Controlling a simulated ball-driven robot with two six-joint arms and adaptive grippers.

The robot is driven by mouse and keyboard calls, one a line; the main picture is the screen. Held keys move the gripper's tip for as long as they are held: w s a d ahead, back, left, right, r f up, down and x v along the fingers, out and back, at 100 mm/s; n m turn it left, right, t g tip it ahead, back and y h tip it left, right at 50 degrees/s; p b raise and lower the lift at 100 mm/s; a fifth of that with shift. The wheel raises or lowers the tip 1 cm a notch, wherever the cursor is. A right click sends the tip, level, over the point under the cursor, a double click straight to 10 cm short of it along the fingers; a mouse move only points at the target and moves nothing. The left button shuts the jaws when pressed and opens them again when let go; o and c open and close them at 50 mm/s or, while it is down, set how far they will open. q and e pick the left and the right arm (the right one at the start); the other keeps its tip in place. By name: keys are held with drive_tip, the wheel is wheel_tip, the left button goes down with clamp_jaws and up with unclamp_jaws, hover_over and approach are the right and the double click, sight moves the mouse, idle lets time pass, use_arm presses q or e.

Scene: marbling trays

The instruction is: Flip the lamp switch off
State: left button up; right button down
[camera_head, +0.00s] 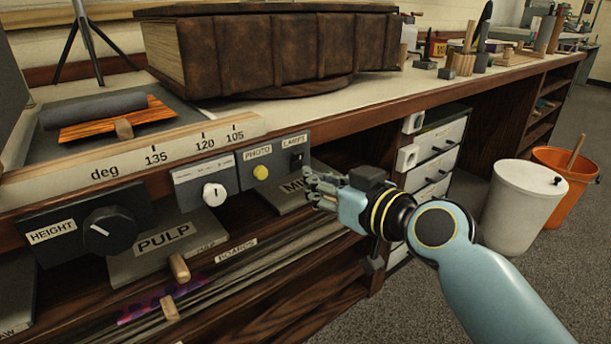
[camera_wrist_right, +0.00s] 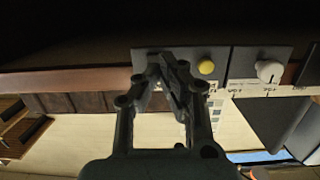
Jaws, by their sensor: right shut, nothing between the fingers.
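The lamp switch (camera_head: 297,161) is a small dark rocker under a LAMPS label, at the right end of a grey panel (camera_head: 277,176) on the bench's front edge. A yellow PHOTO button (camera_head: 260,172) sits left of it. My right gripper (camera_head: 312,183) is shut and empty, its fingertips just right of and slightly below the switch. In the upside-down right wrist view the gripper (camera_wrist_right: 166,66) covers the panel where the switch lies, beside the yellow button (camera_wrist_right: 206,67). Contact and the switch's position cannot be told. My left gripper is not in view.
A white dial panel (camera_head: 205,182) and a HEIGHT knob (camera_head: 110,230) are farther left. A large brown book (camera_head: 285,50) lies on the bench. White drawers (camera_head: 435,160) stand right, with white (camera_head: 520,205) and orange (camera_head: 570,170) bins beyond on open floor.

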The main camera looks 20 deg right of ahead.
drive_tip(key=v, duration=0.4)
drive_tip(key=shift+f, duration=0.15)
